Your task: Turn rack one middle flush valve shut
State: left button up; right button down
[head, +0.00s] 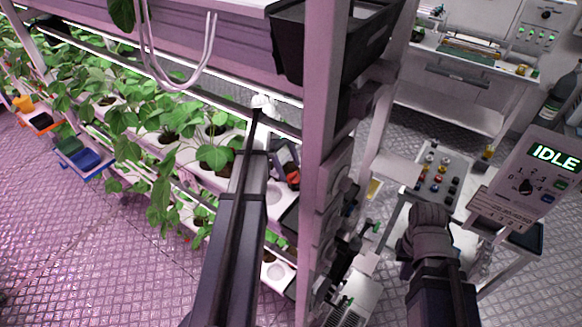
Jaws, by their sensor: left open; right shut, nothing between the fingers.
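The planted rack's middle tier (185,150) runs from the left to the upright post (325,120). A small white fitting (264,101) sits by this tier's lit edge, at the far end of my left arm. I cannot tell whether it is the flush valve or how it is turned. A small red part (293,178) in a dark housing shows near the post. My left gripper (259,117) is open by the white fitting; contact is unclear. My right gripper (428,216) is shut and empty, to the right of the post; its fingertips are hard to make out.
A black bin (330,38) hangs at the post's top. A pale looped hose (180,82) hangs from the upper tier. A button panel (437,180) and an IDLE display box (535,172) stand at right.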

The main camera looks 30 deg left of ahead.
pick_arm(q)
jog(key=a, duration=0.7)
jog(key=w+a, duration=0.1)
jog(key=a, duration=0.2)
jog(key=shift+a+f, duration=0.1)
jog(key=shift+a, duration=0.6)
